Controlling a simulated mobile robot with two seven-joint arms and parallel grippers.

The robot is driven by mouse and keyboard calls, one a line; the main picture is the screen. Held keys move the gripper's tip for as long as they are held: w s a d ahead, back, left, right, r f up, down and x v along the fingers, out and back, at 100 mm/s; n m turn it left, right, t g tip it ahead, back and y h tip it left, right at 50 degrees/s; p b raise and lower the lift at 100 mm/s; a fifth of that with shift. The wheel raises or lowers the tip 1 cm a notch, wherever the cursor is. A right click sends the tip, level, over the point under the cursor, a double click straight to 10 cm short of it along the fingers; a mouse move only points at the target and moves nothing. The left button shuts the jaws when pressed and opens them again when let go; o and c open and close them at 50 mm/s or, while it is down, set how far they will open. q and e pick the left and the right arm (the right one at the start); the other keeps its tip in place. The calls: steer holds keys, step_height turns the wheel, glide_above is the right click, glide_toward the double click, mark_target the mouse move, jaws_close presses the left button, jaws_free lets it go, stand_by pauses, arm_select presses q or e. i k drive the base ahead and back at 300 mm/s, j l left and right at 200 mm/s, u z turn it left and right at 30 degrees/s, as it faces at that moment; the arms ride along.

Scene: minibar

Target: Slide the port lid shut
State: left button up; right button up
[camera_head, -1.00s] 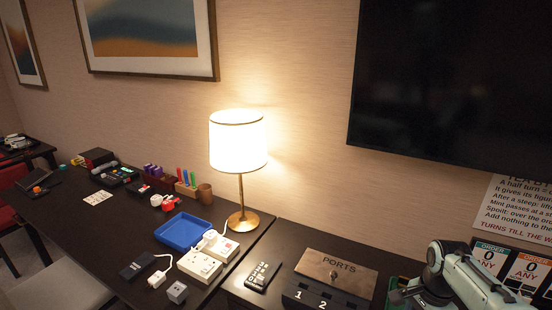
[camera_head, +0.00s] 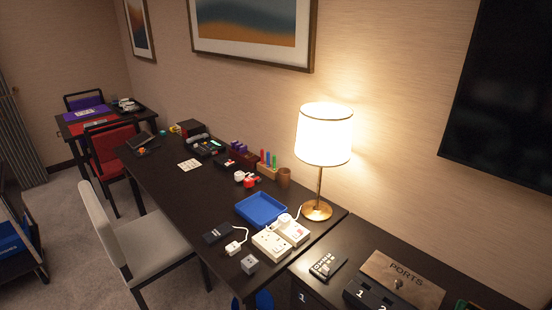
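The port box stands at the lower right of the head view, on the dark cabinet beside the desk. Its bronze-brown lid (camera_head: 403,280), lettered PORTS, has a small knob on it. The lid covers the back of the box. The black front part (camera_head: 369,296) shows the white numbers 1 and 2, and the picture's bottom edge cuts it off. Neither of my grippers is in view.
A dark remote-like keypad (camera_head: 328,265) lies left of the box. White sockets (camera_head: 272,243), a blue tray (camera_head: 262,209) and a lit lamp (camera_head: 323,135) stand on the desk (camera_head: 190,205). A grey chair (camera_head: 140,245) stands in front of it.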

mark_target(421, 294)
steer(key=z, duration=1.35)
